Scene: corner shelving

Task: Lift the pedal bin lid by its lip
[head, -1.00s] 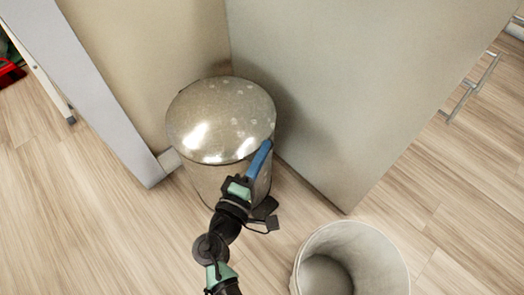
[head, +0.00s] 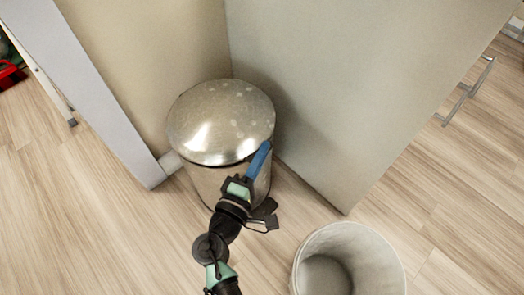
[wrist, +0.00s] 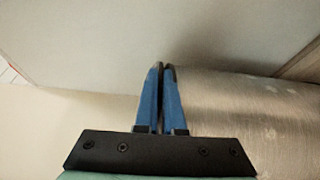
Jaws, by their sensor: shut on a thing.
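The pedal bin is a shiny metal cylinder (head: 207,183) standing upright in the corner, with a round, slightly domed lid (head: 220,118). The lid looks down on the body, and any small gap under it is too small to tell. My gripper (head: 266,146) is at the lid's front right edge, its blue fingers shut on the lid lip. In the wrist view the fingers (wrist: 161,68) are nearly together, and the lip between them is hidden. A brushed metal surface of the bin (wrist: 245,110) lies just right of them.
A tall grey panel (head: 340,90) stands close right of the bin, and a beige panel (head: 160,60) is behind left. An open white wastebasket (head: 385,255) stands at front right. A metal handle (head: 467,92) sticks out at far right.

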